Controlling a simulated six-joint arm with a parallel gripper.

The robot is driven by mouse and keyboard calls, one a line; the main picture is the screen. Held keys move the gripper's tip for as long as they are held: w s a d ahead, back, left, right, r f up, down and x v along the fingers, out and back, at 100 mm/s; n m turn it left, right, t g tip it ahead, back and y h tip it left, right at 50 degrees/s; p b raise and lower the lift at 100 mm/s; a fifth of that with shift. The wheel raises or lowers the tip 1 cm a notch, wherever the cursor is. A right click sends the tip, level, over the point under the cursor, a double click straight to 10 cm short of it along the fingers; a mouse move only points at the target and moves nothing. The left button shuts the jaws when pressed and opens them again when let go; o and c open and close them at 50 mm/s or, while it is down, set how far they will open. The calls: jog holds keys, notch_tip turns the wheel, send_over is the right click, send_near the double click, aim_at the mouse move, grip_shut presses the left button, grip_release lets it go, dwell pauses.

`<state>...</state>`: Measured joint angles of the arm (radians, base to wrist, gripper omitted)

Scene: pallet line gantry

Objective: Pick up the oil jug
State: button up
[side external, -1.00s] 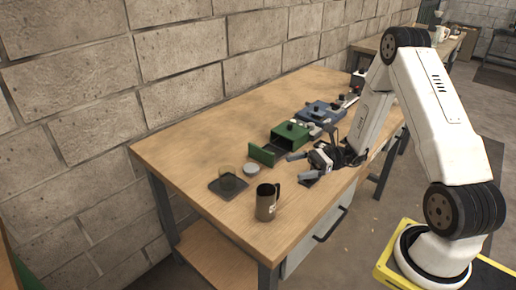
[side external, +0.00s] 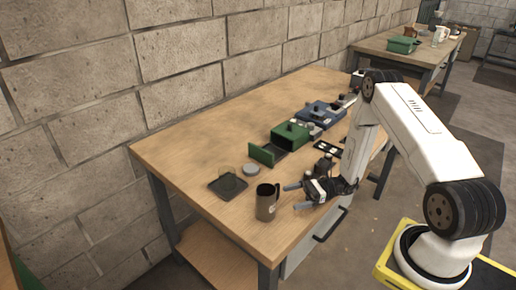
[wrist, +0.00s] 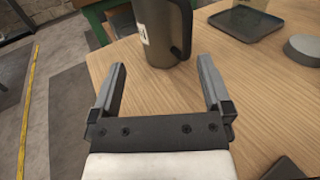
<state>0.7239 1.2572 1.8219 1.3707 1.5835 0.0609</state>
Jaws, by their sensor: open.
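The oil jug (side external: 267,203) is a dark grey-brown jug with a side handle and a small pale label. It stands upright near the front left part of the wooden bench. In the wrist view the jug (wrist: 160,38) is at the top centre, its top cut off and its handle on the right. My gripper (side external: 292,197) is low over the bench, just right of the jug, with its fingers pointing at it. In the wrist view my gripper (wrist: 162,65) is open and empty. The jug appears just beyond the fingertips, not clearly between them.
Left of the jug lies a dark square tray (side external: 239,186) with a faint clear vessel on it. A grey round disc (side external: 251,169) lies near it. A green box (side external: 291,136) and a blue box (side external: 318,113) stand farther back. The bench's front edge is close.

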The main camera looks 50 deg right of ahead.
aim_at(271, 201)
jog(key=shift+x, duration=1.3)
jog(key=shift+x, duration=2.6)
jog(key=c, duration=1.3)
jog(key=shift+c, duration=0.2)
jog(key=shift+r, duration=0.35)
